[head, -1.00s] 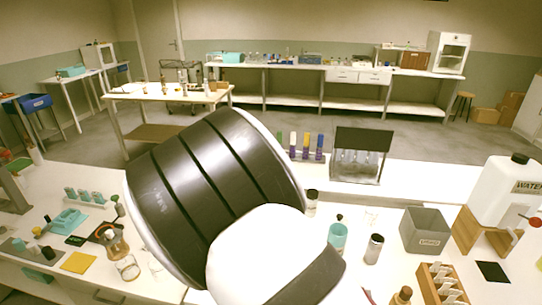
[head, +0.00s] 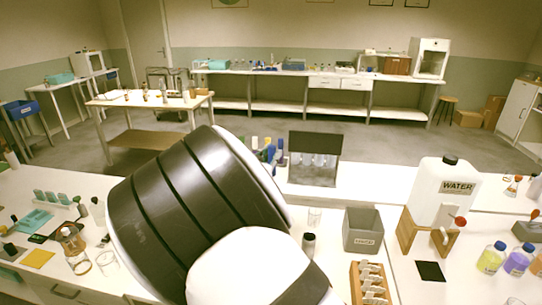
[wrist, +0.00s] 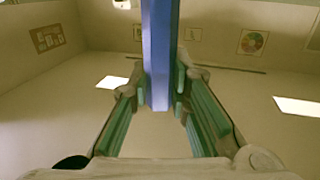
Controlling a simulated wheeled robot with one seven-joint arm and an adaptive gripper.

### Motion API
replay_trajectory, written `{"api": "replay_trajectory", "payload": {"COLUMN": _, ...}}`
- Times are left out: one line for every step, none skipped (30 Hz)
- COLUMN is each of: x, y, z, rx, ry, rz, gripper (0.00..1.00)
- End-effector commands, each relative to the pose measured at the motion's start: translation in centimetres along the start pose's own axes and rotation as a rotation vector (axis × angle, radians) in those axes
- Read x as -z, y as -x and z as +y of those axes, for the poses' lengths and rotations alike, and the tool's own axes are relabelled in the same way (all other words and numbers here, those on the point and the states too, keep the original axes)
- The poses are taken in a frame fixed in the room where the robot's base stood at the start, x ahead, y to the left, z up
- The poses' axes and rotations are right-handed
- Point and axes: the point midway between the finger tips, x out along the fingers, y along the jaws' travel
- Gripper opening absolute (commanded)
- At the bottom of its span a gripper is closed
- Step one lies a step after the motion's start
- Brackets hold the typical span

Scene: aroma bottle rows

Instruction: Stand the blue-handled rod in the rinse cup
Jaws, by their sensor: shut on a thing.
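In the wrist view my gripper (wrist: 163,85) has its teal-padded fingers closed on a long blue handle, that of the blue-handled rod (wrist: 157,55). The handle runs up out of the picture between the fingers, and the rest of the rod is not seen. In the head view my own arm fills the middle and hides my gripper and the rod. I cannot make out a rinse cup for sure now; a teal cup seen earlier is hidden behind my arm.
A dark-capped cylinder (head: 308,245), a small glass (head: 314,217), a grey bin (head: 362,230) and a wooden rack (head: 370,283) stand right of my arm. A water container (head: 445,190) is on a wooden stand. Bottles (head: 491,258) stand far right.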

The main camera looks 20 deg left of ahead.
Motion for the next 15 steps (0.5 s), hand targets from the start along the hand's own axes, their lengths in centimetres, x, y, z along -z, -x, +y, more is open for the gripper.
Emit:
{"api": "replay_trajectory", "payload": {"x": -0.3, "y": -0.1, "z": 0.0, "rx": 0.000, "ry": 0.001, "rz": 0.000, "gripper": 0.00}}
{"api": "replay_trajectory", "payload": {"x": -0.4, "y": -0.1, "z": 0.0, "rx": 0.000, "ry": 0.001, "rz": 0.000, "gripper": 0.00}}
{"api": "replay_trajectory", "payload": {"x": -0.7, "y": -0.1, "z": 0.0, "rx": 0.000, "ry": 0.001, "rz": 0.000, "gripper": 0.00}}
{"api": "replay_trajectory", "payload": {"x": -0.9, "y": -0.1, "z": 0.0, "rx": 0.000, "ry": 0.001, "rz": 0.000, "gripper": 0.00}}
{"api": "replay_trajectory", "payload": {"x": -1.1, "y": -0.1, "z": 0.0, "rx": 0.000, "ry": 0.001, "rz": 0.000, "gripper": 0.00}}
{"api": "replay_trajectory", "payload": {"x": -1.4, "y": -0.1, "z": -0.1, "rx": 0.001, "ry": 0.002, "rz": 0.000, "gripper": 0.00}}
{"api": "replay_trajectory", "payload": {"x": -1.6, "y": -0.1, "z": -0.1, "rx": 0.001, "ry": 0.002, "rz": 0.000, "gripper": 0.00}}
{"api": "replay_trajectory", "payload": {"x": -1.8, "y": -0.1, "z": -0.1, "rx": 0.001, "ry": 0.002, "rz": 0.000, "gripper": 0.00}}
{"api": "replay_trajectory", "payload": {"x": -2.1, "y": -0.1, "z": 0.0, "rx": 0.001, "ry": 0.003, "rz": 0.000, "gripper": 0.00}}
{"api": "replay_trajectory", "payload": {"x": -2.4, "y": -0.2, "z": 0.0, "rx": 0.000, "ry": 0.002, "rz": 0.000, "gripper": 0.00}}
{"api": "replay_trajectory", "payload": {"x": -2.6, "y": -0.2, "z": 0.0, "rx": 0.000, "ry": 0.002, "rz": 0.000, "gripper": 0.00}}
{"api": "replay_trajectory", "payload": {"x": -2.9, "y": -0.2, "z": 0.0, "rx": 0.000, "ry": 0.002, "rz": 0.001, "gripper": 0.00}}
{"api": "replay_trajectory", "payload": {"x": -3.1, "y": -0.2, "z": 0.0, "rx": 0.000, "ry": 0.002, "rz": 0.001, "gripper": 0.00}}
{"api": "replay_trajectory", "payload": {"x": -3.3, "y": -0.2, "z": 0.0, "rx": 0.001, "ry": 0.002, "rz": 0.001, "gripper": 0.00}}
{"api": "replay_trajectory", "payload": {"x": -3.6, "y": -0.2, "z": 0.0, "rx": 0.001, "ry": 0.002, "rz": 0.001, "gripper": 0.00}}
